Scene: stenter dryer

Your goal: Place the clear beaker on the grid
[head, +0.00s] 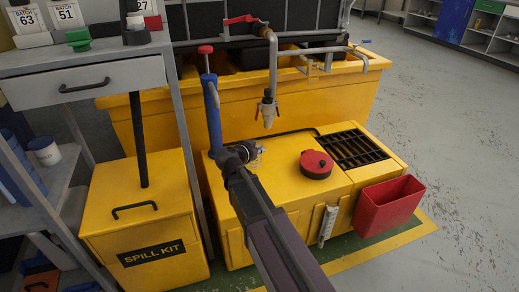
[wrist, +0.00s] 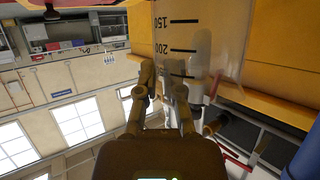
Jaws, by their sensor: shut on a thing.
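The clear beaker (wrist: 178,35) fills the upper middle of the wrist view, with dark graduation marks such as 150 and 200 on its wall. My gripper (wrist: 163,92) is shut on it. In the head view my gripper (head: 244,152) is over the left part of the yellow cabinet's top; the beaker is hard to make out there. The grid (head: 352,147) is a black barred grate set into the right part of that yellow top, to the right of my gripper. The grid is bare.
A red round cap (head: 316,164) lies between my gripper and the grid. A tap (head: 267,108) hangs above the yellow top, behind. A blue upright with a red knob (head: 212,115) stands close left of my gripper. A red bin (head: 390,205) is at the front right.

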